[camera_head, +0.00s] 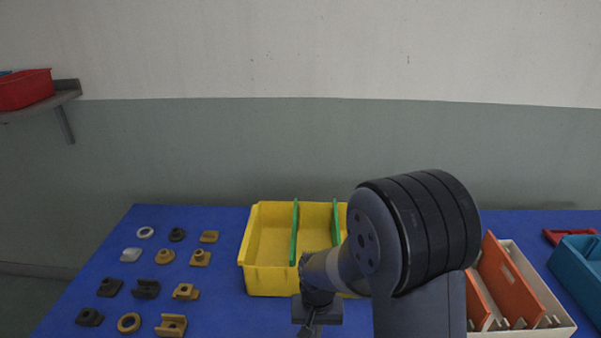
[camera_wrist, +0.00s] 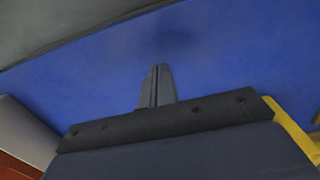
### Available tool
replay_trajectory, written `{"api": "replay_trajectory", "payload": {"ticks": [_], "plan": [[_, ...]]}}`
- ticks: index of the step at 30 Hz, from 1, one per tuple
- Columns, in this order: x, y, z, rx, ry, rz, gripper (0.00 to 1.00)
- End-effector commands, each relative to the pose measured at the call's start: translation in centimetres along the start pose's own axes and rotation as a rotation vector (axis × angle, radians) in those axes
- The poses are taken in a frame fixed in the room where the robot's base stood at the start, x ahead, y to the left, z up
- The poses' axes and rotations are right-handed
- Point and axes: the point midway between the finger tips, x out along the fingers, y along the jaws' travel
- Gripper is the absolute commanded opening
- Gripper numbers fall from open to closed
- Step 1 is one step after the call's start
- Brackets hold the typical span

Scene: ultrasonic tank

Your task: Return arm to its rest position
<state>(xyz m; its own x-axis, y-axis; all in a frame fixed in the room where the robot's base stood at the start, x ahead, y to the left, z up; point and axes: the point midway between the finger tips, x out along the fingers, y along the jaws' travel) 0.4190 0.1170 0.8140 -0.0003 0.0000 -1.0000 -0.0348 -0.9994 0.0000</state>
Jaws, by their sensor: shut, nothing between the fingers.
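My arm rises in front of the table in the head view, its large dark joint covering part of the yellow bin and the white box. My gripper (camera_wrist: 156,86) shows in the wrist view with its two dark fingers together and nothing between them. It is over the blue tabletop (camera_wrist: 230,50).
A yellow bin (camera_head: 265,281) with green dividers stands at the middle back. A white box (camera_head: 541,285) with orange panels and a blue bin (camera_head: 570,262) are at right. Several small parts (camera_head: 146,289) lie in rows at left. A shelf (camera_head: 68,94) holds a red bin (camera_head: 25,90).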

Motion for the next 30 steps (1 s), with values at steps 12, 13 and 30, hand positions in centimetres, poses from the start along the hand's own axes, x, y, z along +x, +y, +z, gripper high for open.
{"api": "replay_trajectory", "payload": {"ticks": [12, 13, 30], "plan": [[-0.7, 0.0, 7.0, -0.002, 0.005, -0.002, 0.0], [-1.1, 0.0, 7.1, -0.002, 0.005, -0.002, 0.0], [-9.4, 0.0, 7.2, -0.001, 0.002, -0.001, 0.0]]}}
